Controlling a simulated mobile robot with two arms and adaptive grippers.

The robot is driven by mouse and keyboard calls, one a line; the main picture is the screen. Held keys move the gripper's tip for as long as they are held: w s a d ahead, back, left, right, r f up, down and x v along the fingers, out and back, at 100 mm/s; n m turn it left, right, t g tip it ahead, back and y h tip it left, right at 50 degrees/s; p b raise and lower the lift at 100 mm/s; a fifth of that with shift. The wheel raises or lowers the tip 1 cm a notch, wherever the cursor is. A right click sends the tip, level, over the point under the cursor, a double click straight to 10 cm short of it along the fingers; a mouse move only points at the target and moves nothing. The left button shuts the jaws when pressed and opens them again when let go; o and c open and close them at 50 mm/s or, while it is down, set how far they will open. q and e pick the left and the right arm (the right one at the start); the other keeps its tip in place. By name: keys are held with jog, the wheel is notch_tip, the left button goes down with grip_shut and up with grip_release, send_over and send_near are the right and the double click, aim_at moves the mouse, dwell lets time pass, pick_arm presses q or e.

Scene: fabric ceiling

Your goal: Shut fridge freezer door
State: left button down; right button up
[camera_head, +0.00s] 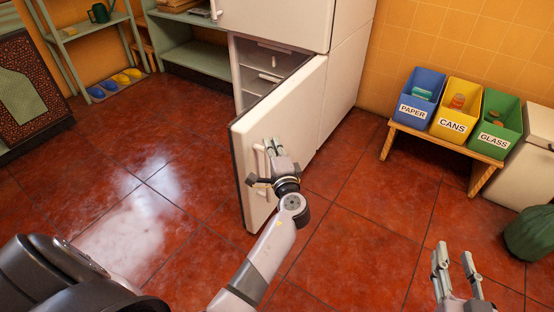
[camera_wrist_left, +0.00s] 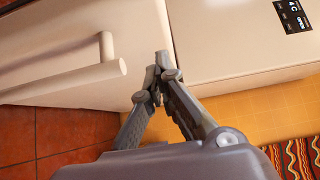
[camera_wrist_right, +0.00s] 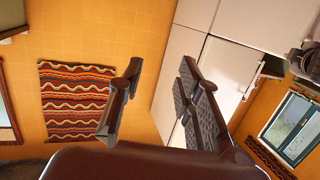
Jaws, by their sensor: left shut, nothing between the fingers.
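The white fridge freezer (camera_head: 345,70) stands against the orange tiled wall. Its lower door (camera_head: 290,110) is swung open, showing pale shelves (camera_head: 265,70) inside. The upper door (camera_head: 280,18) looks shut. My left gripper (camera_head: 272,142) is in front of the lower door's outer face, beside its white vertical handle (camera_head: 260,163). In the left wrist view its fingertips (camera_wrist_left: 157,65) meet, with nothing between them, and the handle (camera_wrist_left: 107,65) lies to their left. I cannot tell whether they touch the door. My right gripper (camera_head: 455,258) is open and empty, low at the right, away from the fridge.
A wooden bench (camera_head: 440,142) with blue, yellow and green recycling bins stands right of the fridge. A green shelf unit (camera_head: 195,50) stands left of it. A dark green rounded object (camera_head: 530,235) is at the right edge. Red floor tiles lie open around the door.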

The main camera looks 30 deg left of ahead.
aim_at(256, 127)
pick_arm(q)
jog(key=shift+w+a, duration=0.2)
jog(key=shift+a, duration=0.6)
jog(key=shift+w+a, duration=0.15)
jog(key=shift+a, duration=0.7)
jog(key=shift+w+a, duration=0.2)
jog(key=shift+a, duration=0.6)
